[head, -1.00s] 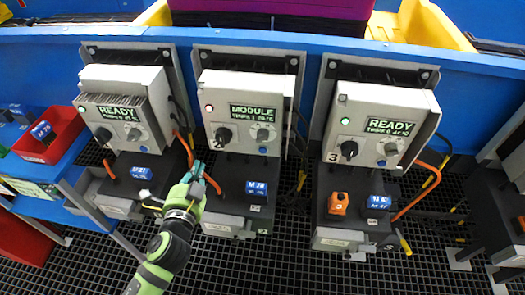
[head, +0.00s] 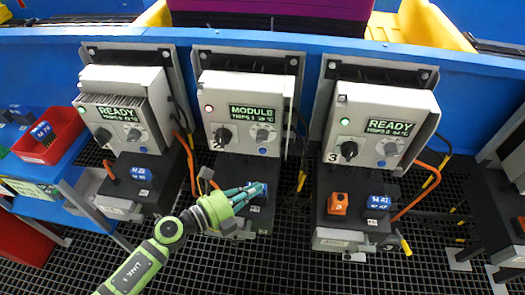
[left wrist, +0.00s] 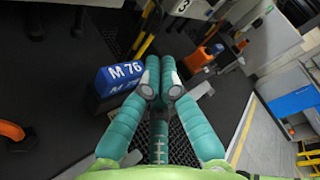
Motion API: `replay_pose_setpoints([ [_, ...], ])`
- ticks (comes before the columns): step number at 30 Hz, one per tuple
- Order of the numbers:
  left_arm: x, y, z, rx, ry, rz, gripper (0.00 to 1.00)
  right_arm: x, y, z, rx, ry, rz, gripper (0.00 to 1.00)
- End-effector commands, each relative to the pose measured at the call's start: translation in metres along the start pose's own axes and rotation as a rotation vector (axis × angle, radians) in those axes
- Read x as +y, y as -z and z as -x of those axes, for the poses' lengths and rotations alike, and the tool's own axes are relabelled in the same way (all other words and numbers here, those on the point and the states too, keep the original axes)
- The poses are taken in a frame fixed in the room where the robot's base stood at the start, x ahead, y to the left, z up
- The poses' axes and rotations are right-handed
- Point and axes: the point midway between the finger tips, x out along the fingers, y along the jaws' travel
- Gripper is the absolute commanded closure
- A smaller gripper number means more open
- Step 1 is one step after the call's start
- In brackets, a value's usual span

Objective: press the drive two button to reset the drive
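Drive two's grey box (head: 240,87) is the middle one. Its display (head: 255,114) reads MODULE, TRIPS 1, and a red lamp (head: 208,108) is lit. A black knob (head: 221,136) and a grey dial (head: 262,135) with a small blue spot (head: 263,150) below it are on its front; I cannot tell surely which is the button. My left gripper (head: 260,188) is below this panel, at the blue M 76 module (left wrist: 120,77), apart from the panel. In the left wrist view its fingertips (left wrist: 159,75) are together, beside the module, with nothing visible between them.
Drive one (head: 122,90) and drive three (head: 385,110) both read READY. An orange block (head: 337,204) and a blue module (head: 378,203) sit on drive three's base. A red bin (head: 52,140) is at left. Orange cables (head: 187,160) loop between the drives.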

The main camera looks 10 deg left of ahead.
Motion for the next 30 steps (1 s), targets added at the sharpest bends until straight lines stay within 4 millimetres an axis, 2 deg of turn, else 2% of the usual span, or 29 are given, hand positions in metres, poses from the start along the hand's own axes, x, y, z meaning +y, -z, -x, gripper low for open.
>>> replay_pose_setpoints([
  [5,0.002,-0.005,-0.005,-0.003,0.002,0.001,1.00,0.000,0.000,-0.002,0.000,0.000,0.000,0.41],
  [21,0.021,-0.050,-0.053,-0.002,0.001,0.002,1.00,-0.001,-0.002,-0.019,0.000,0.000,0.000,0.41],
  [30,0.024,-0.059,-0.061,-0.003,0.001,0.003,1.00,-0.001,-0.002,-0.020,0.000,0.000,0.000,0.41],
])
